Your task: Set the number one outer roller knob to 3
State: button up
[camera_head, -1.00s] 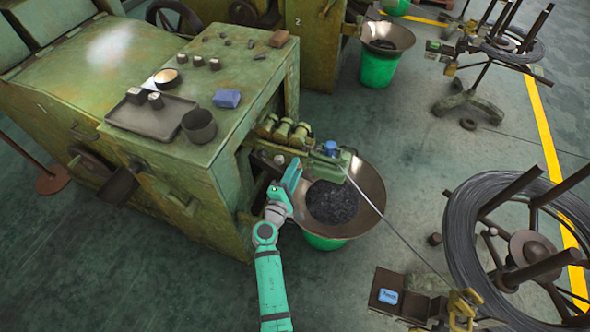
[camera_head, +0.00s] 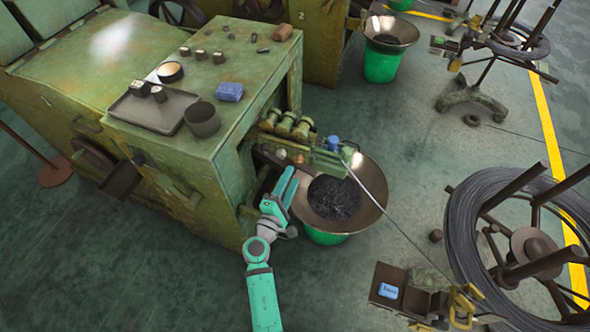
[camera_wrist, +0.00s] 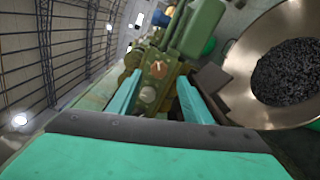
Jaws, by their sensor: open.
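The green roller unit (camera_head: 325,160) juts from the side of the number 1 machine, above the bowl of dark pieces. A small copper-brown round knob (camera_wrist: 158,69) shows on its face in the wrist view, and a copper-coloured spot that seems to be this knob (camera_head: 299,158) shows in the head view. Its scale and reading are too small to tell. My gripper (camera_head: 289,175) is open and empty in front of the unit. In the wrist view the two teal fingers (camera_wrist: 160,82) stand either side of the knob's line of sight, apparently short of it.
The metal bowl (camera_head: 368,215) on a green bucket is close to the right of my gripper. The machine's green cabinet (camera_head: 215,185) stands to the left. A wire (camera_head: 405,232) runs from the unit to the coil stand (camera_head: 470,235). Floor in front is clear.

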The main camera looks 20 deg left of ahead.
jog(key=s, duration=0.3)
jog(key=shift+s+a, duration=0.1)
jog(key=shift+s, duration=0.25)
jog(key=shift+w, duration=0.1)
